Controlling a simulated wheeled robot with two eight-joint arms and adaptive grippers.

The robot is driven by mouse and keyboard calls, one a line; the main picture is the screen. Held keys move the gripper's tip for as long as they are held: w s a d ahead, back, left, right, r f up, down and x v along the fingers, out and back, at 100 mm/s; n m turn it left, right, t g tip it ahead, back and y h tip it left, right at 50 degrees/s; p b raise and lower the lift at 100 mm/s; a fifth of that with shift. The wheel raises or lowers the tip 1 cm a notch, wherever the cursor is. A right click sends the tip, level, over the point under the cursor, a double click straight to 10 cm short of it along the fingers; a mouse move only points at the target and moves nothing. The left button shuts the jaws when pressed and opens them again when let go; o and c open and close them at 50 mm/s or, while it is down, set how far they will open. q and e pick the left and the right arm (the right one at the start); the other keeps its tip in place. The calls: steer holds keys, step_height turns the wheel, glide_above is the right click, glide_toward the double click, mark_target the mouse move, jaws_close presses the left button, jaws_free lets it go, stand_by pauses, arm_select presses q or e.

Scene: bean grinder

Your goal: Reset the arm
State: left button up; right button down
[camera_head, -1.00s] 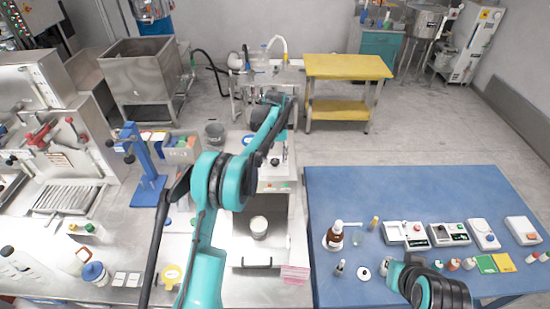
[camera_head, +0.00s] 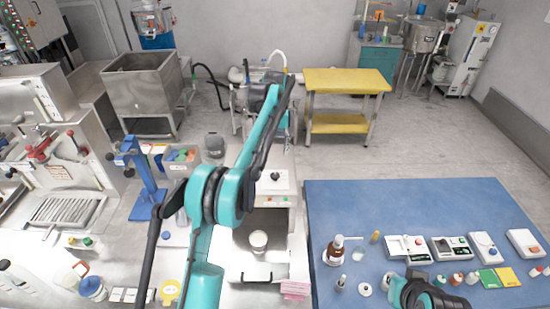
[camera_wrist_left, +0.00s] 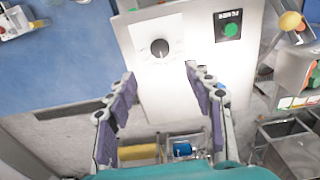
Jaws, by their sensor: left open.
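My left gripper (camera_wrist_left: 161,76) is open in the left wrist view, with nothing between its two purple-padded fingers. Beyond the fingertips is the light grey panel of the grinder (camera_wrist_left: 177,85), with a black knob (camera_wrist_left: 159,48) and a green button (camera_wrist_left: 230,31). In the head view, my left arm (camera_head: 230,195) reaches up and away past the left of the grinder's top (camera_head: 270,185). Its far end is small and dark there. A white cup (camera_head: 258,241) stands in the bay below. My right arm (camera_head: 428,293) shows only as a teal and black part at the bottom edge; its gripper is out of view.
A blue table (camera_head: 350,205) on the right carries bottles, small devices and cards. A blue stand (camera_head: 147,180) and bins (camera_head: 180,158) are left of my left arm. A yellow-topped table (camera_head: 345,80) stands behind. Floor is open between the tables.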

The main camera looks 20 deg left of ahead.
arm_select(q)
steer(key=shift+r, duration=0.3)
steer(key=s+d+f+m+t+b, duration=0.1)
steer(key=s+f+t+b, duration=0.1)
steer(key=s+b, duration=0.6)
steer(key=s+d+f+m+t+b, duration=0.15)
steer(key=s+b, duration=0.25)
steer(key=s, duration=0.7)
steer(key=s+d+f+t+b, duration=0.1)
steer(key=s+f+t+b, duration=0.2)
steer(key=s+f+b, duration=0.5)
steer(key=s+f, duration=1)
steer(key=shift+s+m+t, duration=0.35)
steer(key=shift+c, duration=0.3)
